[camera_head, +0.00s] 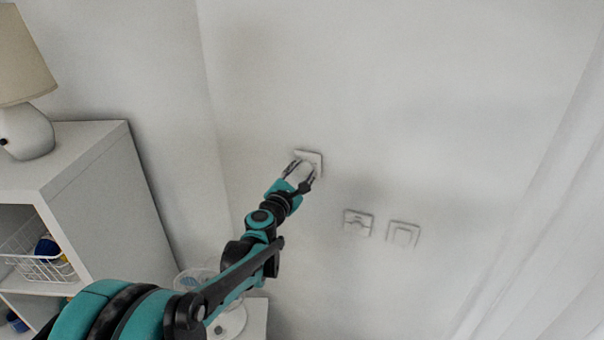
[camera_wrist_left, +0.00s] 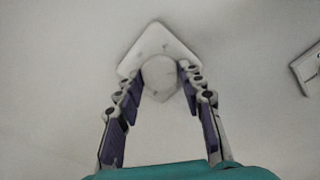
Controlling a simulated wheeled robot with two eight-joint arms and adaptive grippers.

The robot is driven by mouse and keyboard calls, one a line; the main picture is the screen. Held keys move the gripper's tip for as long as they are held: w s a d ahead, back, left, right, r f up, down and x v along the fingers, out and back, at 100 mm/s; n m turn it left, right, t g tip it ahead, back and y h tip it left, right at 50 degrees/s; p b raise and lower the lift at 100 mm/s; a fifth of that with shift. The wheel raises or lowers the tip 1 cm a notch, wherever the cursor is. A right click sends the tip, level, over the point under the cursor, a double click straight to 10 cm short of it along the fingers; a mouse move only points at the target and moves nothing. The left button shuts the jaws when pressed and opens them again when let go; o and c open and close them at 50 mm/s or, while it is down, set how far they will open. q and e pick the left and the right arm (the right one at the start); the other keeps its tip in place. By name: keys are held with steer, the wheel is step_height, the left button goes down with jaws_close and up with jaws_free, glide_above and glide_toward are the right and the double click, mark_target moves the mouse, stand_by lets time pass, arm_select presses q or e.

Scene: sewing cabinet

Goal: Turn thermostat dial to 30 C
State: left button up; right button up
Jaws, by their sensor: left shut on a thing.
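The thermostat is a small white square plate (camera_head: 316,157) on the white wall, with a round white dial (camera_head: 304,171) at its front. In the left wrist view the plate (camera_wrist_left: 157,41) appears turned like a diamond, with the dial (camera_wrist_left: 160,75) in its middle. My left gripper (camera_head: 300,168) is at the thermostat, its fingers on both sides of the dial. In the left wrist view the left gripper (camera_wrist_left: 160,78) is shut on the dial. The dial's markings are too small to read. My right gripper is not in view.
Two white wall plates (camera_head: 358,222) (camera_head: 403,233) sit lower right of the thermostat. A white shelf cabinet (camera_head: 108,190) with a lamp (camera_head: 25,75) and a wire basket (camera_head: 35,255) stands at left. A white curtain (camera_head: 550,230) hangs at right. The wall between is clear.

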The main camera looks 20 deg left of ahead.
arm_select(q)
steer(key=m+b, duration=0.1)
steer(key=m, duration=1)
steer(key=shift+m, duration=0.3)
steer(key=m+b, duration=0.1)
steer(key=m, duration=1)
stand_by(0.4)
steer(key=o, duration=1.2)
steer(key=shift+s, duration=0.1)
steer(key=s+a, duration=0.1)
steer(key=s, duration=1.1)
